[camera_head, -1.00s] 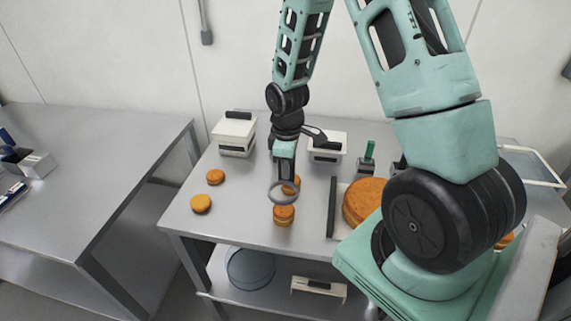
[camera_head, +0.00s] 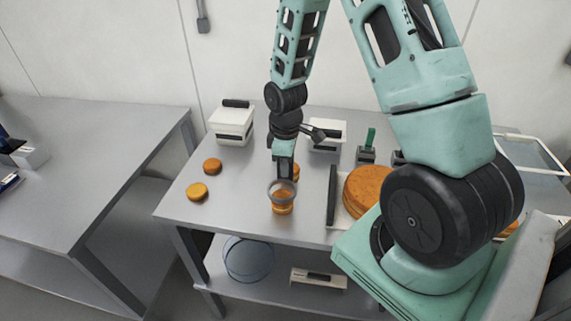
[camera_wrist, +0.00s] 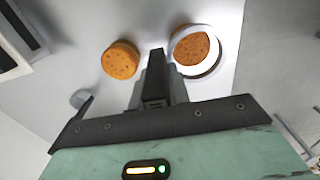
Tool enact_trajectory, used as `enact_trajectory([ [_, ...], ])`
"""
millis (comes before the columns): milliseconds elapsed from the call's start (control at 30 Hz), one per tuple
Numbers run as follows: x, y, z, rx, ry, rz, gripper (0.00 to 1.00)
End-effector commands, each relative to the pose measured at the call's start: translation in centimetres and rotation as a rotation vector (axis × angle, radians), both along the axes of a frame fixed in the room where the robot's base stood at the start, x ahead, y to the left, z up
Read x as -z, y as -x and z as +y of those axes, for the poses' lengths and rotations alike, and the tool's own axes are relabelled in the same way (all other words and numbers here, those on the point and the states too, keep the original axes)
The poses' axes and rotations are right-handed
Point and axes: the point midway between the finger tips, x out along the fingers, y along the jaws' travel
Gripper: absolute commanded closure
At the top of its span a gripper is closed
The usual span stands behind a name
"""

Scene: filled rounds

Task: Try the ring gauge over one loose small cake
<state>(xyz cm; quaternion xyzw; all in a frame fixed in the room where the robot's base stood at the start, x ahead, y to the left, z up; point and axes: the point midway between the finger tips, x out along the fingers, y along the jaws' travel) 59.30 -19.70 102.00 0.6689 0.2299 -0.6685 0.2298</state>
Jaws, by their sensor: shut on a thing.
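My gripper (camera_head: 283,172) is shut on the ring gauge (camera_head: 269,189) and holds it over a small orange-brown cake (camera_head: 282,209) near the table's front edge. The ring gauge (camera_wrist: 200,73) also shows in the wrist view, where the top of the cake (camera_wrist: 190,48) lies inside its outline, nearer its left side. I cannot tell whether the ring sits around the cake's upper part or just above it. Another small cake (camera_head: 296,170) stands behind my gripper, partly hidden. Two more small cakes (camera_head: 212,165) (camera_head: 197,191) lie at the table's left.
A large round cake (camera_head: 366,188) stands right of the ring, beyond a dark upright bar (camera_head: 331,195). White boxes (camera_head: 232,122) (camera_head: 329,135) and a green-handled tool (camera_head: 368,145) stand at the back. A lower shelf holds a clear round container (camera_head: 248,259).

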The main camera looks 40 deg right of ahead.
Motion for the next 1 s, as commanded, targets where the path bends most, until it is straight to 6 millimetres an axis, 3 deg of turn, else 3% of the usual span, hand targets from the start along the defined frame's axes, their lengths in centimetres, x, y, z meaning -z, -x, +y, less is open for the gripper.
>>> enact_trajectory([
  [1000,1.2,0.0,0.0,0.0,0.0,0.0,1.0],
])
